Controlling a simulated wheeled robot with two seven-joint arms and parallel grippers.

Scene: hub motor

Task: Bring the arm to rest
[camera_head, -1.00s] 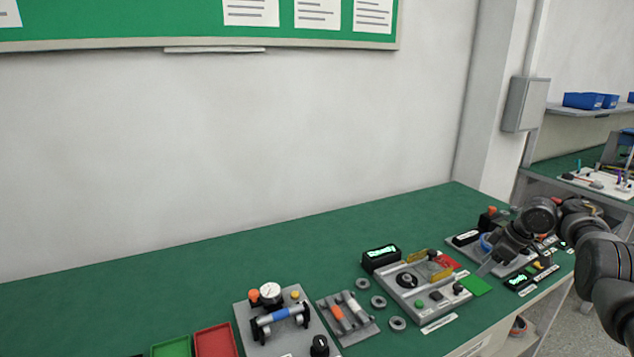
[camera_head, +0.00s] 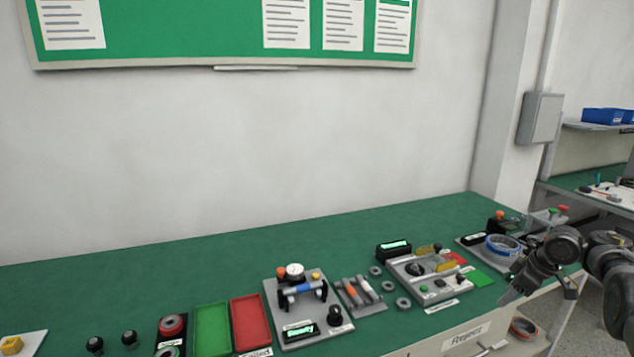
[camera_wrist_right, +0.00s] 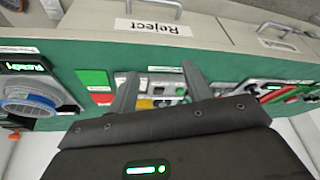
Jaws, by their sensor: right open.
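My right gripper (camera_head: 517,292) hangs at the front edge of the green bench (camera_head: 130,258), near its right end, in the head view. In the right wrist view its two fingers (camera_wrist_right: 160,90) stand apart with nothing between them. The forearm comes in from the right edge of the head view. My left gripper shows in neither view.
A grey fixture with a green and a red pad (camera_head: 483,277) and a ring-shaped blue and grey part (camera_head: 502,247) lie close to the right gripper. Trays, a gauge fixture (camera_head: 338,322) and rings fill the bench's front. A Reject drawer (camera_head: 465,338) is below.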

